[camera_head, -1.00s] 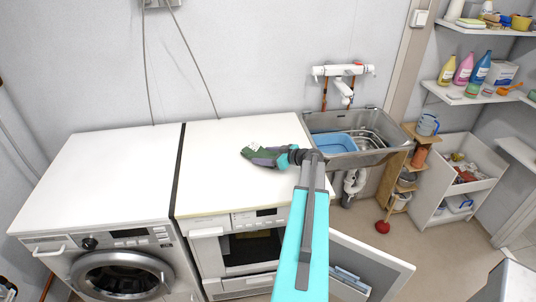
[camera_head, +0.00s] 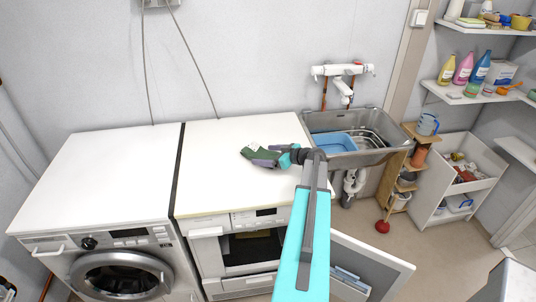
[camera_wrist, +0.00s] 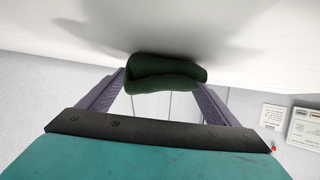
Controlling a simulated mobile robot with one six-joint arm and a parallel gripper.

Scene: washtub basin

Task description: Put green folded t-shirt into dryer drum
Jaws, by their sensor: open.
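The green folded t-shirt (camera_head: 256,152) lies on the white top of the middle machine, with a small pale patch on it. In the wrist view the dark green t-shirt (camera_wrist: 165,73) sits between the fingertips, against the white surface. My gripper (camera_head: 262,159) is open, its purple fingers on either side of the shirt; whether they touch it I cannot tell. The left machine (camera_head: 122,274) has a round door, which looks shut. The middle machine (camera_head: 208,252) has a dark front opening, partly hidden by my arm. I cannot tell which one holds the dryer drum.
A grey sink (camera_head: 372,158) with a blue basin (camera_head: 334,143) stands right of the machines. A white panel (camera_head: 385,262) stands out at the lower right, behind my arm. Shelves with bottles (camera_head: 463,68) hang at the right. The left machine's top (camera_head: 105,170) is clear.

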